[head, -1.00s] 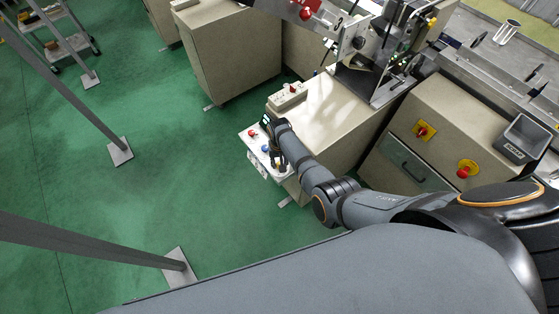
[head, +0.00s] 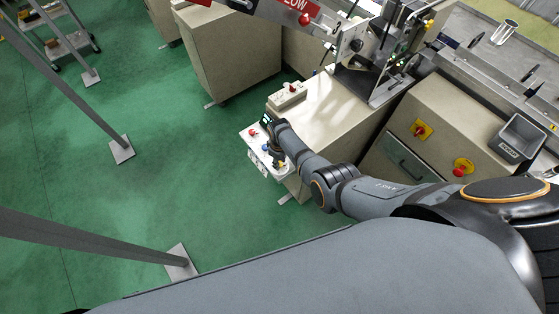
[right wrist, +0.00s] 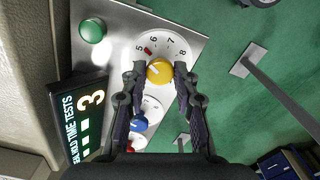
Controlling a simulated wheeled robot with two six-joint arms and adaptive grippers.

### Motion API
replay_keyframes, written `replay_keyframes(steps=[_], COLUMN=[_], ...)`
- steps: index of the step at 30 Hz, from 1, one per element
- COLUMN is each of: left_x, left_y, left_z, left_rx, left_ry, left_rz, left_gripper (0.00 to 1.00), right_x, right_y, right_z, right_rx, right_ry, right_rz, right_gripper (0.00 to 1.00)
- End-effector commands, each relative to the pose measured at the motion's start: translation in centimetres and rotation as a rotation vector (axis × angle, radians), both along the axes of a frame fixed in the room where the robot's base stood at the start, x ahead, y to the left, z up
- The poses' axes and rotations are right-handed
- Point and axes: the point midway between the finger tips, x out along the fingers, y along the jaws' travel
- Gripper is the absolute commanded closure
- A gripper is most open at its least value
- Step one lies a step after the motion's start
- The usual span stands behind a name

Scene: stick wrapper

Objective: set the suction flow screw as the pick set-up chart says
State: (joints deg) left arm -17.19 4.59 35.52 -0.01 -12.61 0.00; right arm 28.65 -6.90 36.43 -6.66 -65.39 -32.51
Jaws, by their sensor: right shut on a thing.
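In the right wrist view my right gripper (right wrist: 160,74) is shut on a yellow knob (right wrist: 159,69), one finger on each side. The knob sits on a round white dial (right wrist: 172,45) with the numbers 5, 6, 7 and 8 readable and a red mark near 5 and 6. Its exact setting is too small to tell. In the head view my right gripper (head: 278,160) is over the pale panel (head: 246,132) at the side of the machine. The pick set-up chart cannot be made out. My left gripper is out of view.
A blue knob (right wrist: 139,123), a partly hidden red knob and a green button (right wrist: 92,31) share the panel. A display (right wrist: 79,116) beside them reads 3 with green bars.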

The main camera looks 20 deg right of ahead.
Motion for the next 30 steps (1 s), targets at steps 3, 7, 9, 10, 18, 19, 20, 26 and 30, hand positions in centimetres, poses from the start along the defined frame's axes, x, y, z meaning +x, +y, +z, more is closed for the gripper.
replay_keyframes(steps=[3,7,9,10,18,19,20,26,30], left_x=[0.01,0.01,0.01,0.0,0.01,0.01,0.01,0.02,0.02], left_y=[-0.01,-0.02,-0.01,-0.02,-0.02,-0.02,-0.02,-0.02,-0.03], left_z=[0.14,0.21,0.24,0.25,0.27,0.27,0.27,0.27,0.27], left_rx=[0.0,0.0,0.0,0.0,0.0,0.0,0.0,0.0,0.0], left_ry=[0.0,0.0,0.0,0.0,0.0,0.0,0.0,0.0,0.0], left_rz=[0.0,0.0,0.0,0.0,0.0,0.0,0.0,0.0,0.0], left_gripper=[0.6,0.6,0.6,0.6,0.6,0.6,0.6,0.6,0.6], right_x=[-0.07,-0.05,-0.05,-0.05,-0.07,-0.07,-0.07,-0.07,-0.06], right_y=[0.01,0.01,0.01,0.02,0.02,0.02,0.02,0.03,0.03], right_z=[-0.01,-0.01,-0.02,-0.03,-0.06,-0.07,-0.07,-0.07,-0.06], right_rx=[0.0,0.0,0.0,0.0,0.0,0.0,0.0,0.0,0.0], right_ry=[0.001,0.001,0.001,0.001,0.001,0.001,0.001,0.001,0.001], right_rz=[0.06,0.112,0.131,0.138,0.164,0.165,0.165,0.164,0.164], right_gripper=[1.0,1.0,1.0,1.0,1.0,1.0,1.0,1.0,0.57])
